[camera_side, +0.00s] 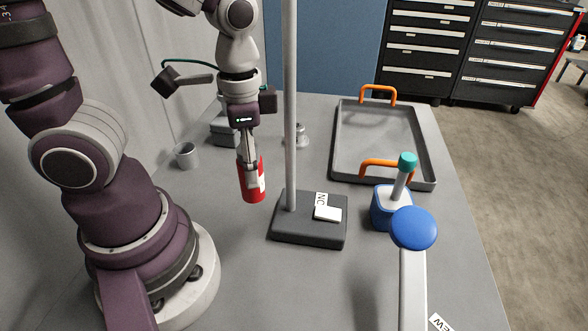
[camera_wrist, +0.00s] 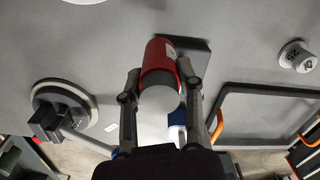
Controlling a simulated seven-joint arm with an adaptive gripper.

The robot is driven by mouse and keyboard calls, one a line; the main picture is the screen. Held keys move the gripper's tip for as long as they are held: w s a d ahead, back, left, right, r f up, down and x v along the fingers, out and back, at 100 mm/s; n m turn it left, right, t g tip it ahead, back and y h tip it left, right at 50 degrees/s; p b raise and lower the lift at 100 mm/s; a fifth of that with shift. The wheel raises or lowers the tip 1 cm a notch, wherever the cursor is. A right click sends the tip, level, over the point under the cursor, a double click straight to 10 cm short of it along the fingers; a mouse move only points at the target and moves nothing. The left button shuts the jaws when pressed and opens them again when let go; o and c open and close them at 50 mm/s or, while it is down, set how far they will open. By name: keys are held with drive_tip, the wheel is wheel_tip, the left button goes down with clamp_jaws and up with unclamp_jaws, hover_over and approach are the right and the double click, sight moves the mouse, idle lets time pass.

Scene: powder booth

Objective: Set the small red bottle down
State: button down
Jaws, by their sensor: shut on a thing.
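The small red bottle (camera_side: 252,182) has a pale label and hangs upright below my gripper (camera_side: 247,157) in the side view. My gripper is shut on its upper part. In the side view the bottle is left of the stand's pole. I cannot tell for sure whether its base touches the table.
A dark stand base (camera_side: 309,232) with a tall pole is close right of the bottle. A grey tray (camera_side: 340,150) with orange handles lies at the back right. A blue-and-white container (camera_side: 385,210) stands near it. A grey cup (camera_side: 186,155) stands left. Table (camera_side: 235,245) in front is clear.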

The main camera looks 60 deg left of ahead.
drive_tip(key=w+a+f+n, duration=0.1)
drive_tip(key=w+a+n, duration=0.1)
drive_tip(key=a, duration=0.6)
drive_tip(key=w+a+f+n, duration=0.1)
drive_tip(key=w+a+n, duration=0.15)
drive_tip(key=a, duration=0.45)
drive_tip(key=f, duration=0.5)
drive_tip(key=s+f, duration=0.1)
drive_tip(key=f, duration=0.1)
drive_tip(key=shift+a+f, duration=0.2)
drive_tip(key=shift+f, duration=0.2)
drive_tip(key=shift+f, duration=0.15)
drive_tip(key=c, duration=0.7)
unclamp_jaws()
